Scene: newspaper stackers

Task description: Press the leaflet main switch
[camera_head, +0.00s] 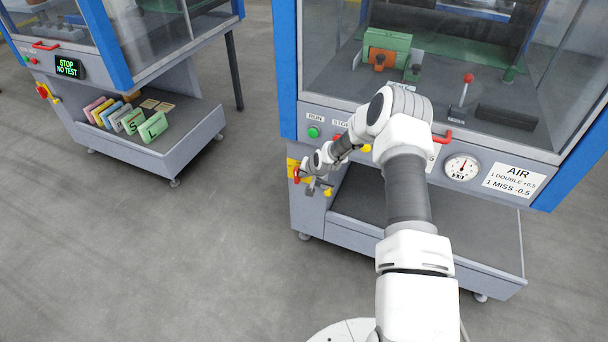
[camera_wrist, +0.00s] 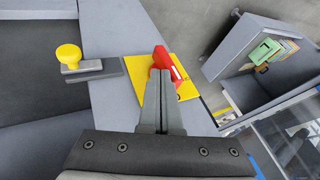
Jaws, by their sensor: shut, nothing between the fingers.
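A red switch handle (camera_wrist: 162,58) stands on a yellow plate (camera_wrist: 186,88) straight in front of my fingertips in the wrist view. In the head view the yellow plate (camera_head: 291,168) is on the left front corner of the right machine, with the red handle (camera_head: 296,175) on it. My gripper (camera_wrist: 162,75) is shut and empty, its fingertips overlapping the lower part of the handle. I cannot tell whether they touch it. In the head view my gripper (camera_head: 312,188) is small and close to the switch. The fingers hide part of the plate.
A yellow knob (camera_wrist: 68,54) on a grey bracket is left of my fingers in the wrist view. A green button (camera_head: 313,132) and an air gauge (camera_head: 461,167) are on the right machine's front. The left machine's display (camera_head: 68,67) reads STOP NO TEST. Open floor (camera_head: 200,260) lies between.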

